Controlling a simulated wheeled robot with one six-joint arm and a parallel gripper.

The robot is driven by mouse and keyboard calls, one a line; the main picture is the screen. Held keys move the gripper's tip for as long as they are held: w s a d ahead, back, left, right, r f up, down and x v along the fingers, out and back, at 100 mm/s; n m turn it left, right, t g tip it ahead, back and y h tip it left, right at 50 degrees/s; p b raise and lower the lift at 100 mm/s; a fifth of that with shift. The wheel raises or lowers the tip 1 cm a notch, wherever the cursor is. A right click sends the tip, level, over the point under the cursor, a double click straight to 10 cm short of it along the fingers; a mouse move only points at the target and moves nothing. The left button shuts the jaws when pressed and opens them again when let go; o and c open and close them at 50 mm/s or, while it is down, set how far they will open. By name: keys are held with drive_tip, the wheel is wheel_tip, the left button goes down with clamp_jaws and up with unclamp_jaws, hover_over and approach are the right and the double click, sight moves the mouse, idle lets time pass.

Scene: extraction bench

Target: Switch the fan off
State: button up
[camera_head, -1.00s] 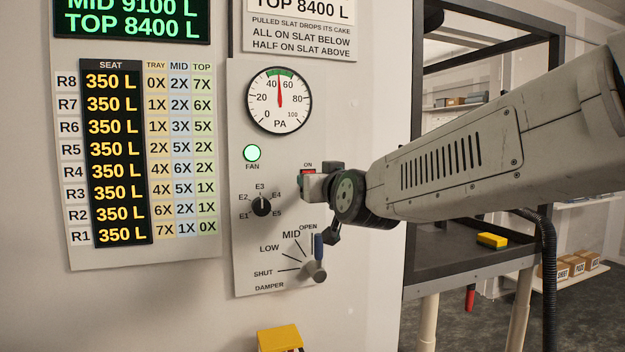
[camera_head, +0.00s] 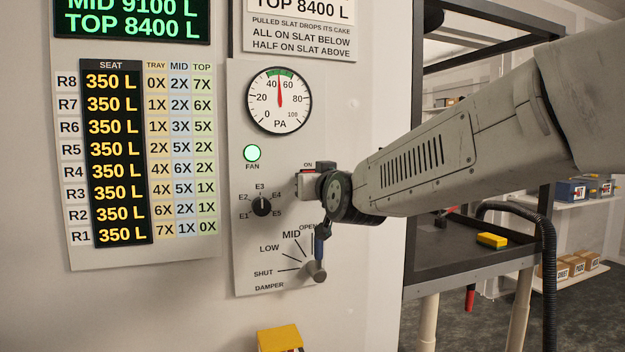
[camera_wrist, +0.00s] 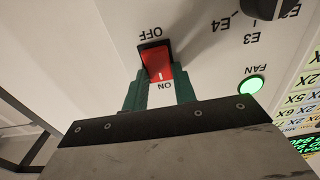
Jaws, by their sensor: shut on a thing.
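The fan switch (camera_wrist: 157,64) is a red rocker in a dark frame in the wrist view, with OFF printed at its upper end and ON at its lower end, both upside down. My gripper (camera_wrist: 160,84) has its green fingers on either side of the rocker at its ON end, shut on it. In the head view my gripper (camera_head: 312,187) is at the panel just under the ON label and covers most of the switch. The round FAN lamp (camera_head: 252,153) glows green; it also glows in the wrist view (camera_wrist: 251,84).
The grey panel (camera_head: 240,225) carries a gauge (camera_head: 279,101), a black selector knob (camera_head: 262,206) and a damper lever (camera_head: 317,270) close below my gripper. A yellow-topped thing (camera_head: 279,339) is at the bottom. A dark rack (camera_head: 412,265) stands to the right.

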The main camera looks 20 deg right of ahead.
drive_tip(key=t, duration=0.1)
drive_tip(key=f+t, duration=0.1)
drive_tip(key=t, duration=0.1)
drive_tip(key=shift+t, duration=0.3)
drive_tip(key=shift+o, duration=0.2)
drive_tip(key=shift+c, duration=0.2)
drive_tip(key=o, duration=1)
drive_tip(key=shift+s, duration=0.15)
drive_tip(key=v, duration=0.7)
drive_tip(key=shift+s, duration=0.3)
